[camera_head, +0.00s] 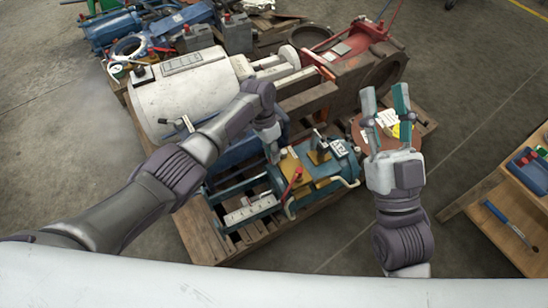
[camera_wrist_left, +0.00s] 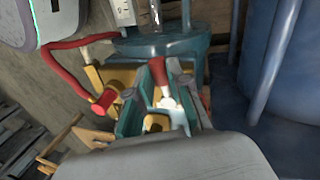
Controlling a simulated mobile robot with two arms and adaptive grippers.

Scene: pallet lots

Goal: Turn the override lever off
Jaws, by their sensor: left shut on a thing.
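The blue-green and yellow machine (camera_head: 318,168) sits on a wooden pallet near the middle of the head view. My left gripper (camera_head: 274,152) reaches down to its upper left side. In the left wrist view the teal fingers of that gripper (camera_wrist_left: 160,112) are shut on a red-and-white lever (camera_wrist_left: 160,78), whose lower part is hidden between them. I cannot tell its exact angle. A separate red handle (camera_head: 291,185) stands on the machine, apart from the fingers. My right gripper (camera_head: 386,108) is open and empty, to the right of the machine, with its fingers pointing away.
A large white cylinder machine (camera_head: 185,90) and a brown-red machine (camera_head: 370,65) stand behind. A wooden pallet (camera_head: 205,240) lies under the machine. A workbench (camera_head: 505,215) with a blue tool (camera_head: 508,222) is at the right. The floor at the lower right is clear.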

